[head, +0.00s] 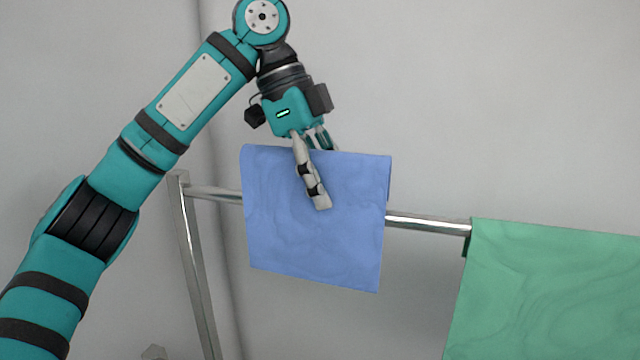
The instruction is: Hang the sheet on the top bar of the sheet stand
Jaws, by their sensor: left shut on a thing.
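The blue sheet (300,245) is folded over and hangs down in front of the top bar (428,224) of the sheet stand. Its upper edge stands a little above the bar's line. My left gripper (320,200) is shut on the sheet near its top, with one pale finger lying on the front face. The other finger is mostly hidden behind the sheet. I cannot tell whether the sheet's back side lies behind the bar. My right gripper is not in view.
A green sheet (550,290) hangs over the bar at the right. The stand's metal post (194,265) rises at the left, below my left arm. Bare bar shows between the two sheets. A plain grey wall stands behind.

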